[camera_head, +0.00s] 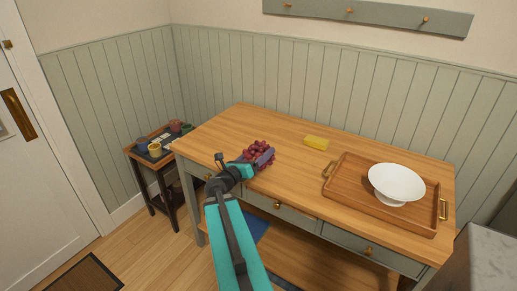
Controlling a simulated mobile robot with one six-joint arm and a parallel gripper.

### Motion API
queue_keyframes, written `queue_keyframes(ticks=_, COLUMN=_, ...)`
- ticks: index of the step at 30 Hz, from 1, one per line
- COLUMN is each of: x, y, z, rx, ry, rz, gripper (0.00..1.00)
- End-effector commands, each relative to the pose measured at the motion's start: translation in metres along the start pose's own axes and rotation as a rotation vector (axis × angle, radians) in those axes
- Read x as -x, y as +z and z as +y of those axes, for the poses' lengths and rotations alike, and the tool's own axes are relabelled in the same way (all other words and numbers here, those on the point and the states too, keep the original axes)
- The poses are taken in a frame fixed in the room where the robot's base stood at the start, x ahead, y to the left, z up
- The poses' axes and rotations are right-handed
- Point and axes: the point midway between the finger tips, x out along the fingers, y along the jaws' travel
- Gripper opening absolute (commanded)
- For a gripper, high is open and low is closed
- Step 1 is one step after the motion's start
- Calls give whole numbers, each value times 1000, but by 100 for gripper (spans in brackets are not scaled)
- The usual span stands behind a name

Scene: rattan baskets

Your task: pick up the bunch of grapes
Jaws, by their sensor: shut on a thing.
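The bunch of grapes (258,148) is dark red-purple and sits at the left-middle of the wooden table, near its front edge. My gripper (262,157) reaches it from the front and is shut on the grapes. One dark finger shows on the right side of the bunch. The other finger is mostly hidden behind the grapes and the wrist. I cannot tell whether the grapes still touch the tabletop.
A wooden tray (345,172) with brass handles holds a white footed bowl (396,183). A small side table (162,163) with cups stands left. The back left tabletop is clear.

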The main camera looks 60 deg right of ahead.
Motion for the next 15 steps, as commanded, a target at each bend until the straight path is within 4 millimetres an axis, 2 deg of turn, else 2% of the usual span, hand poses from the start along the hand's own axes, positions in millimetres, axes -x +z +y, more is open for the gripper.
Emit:
queue_keyframes(ticks=1, x=0, y=5, z=-2, rx=3, ry=-1, rz=0, gripper=36)
queue_keyframes(ticks=15, x=6, y=4, z=-6, rx=3, ry=0, rz=-2, gripper=36)
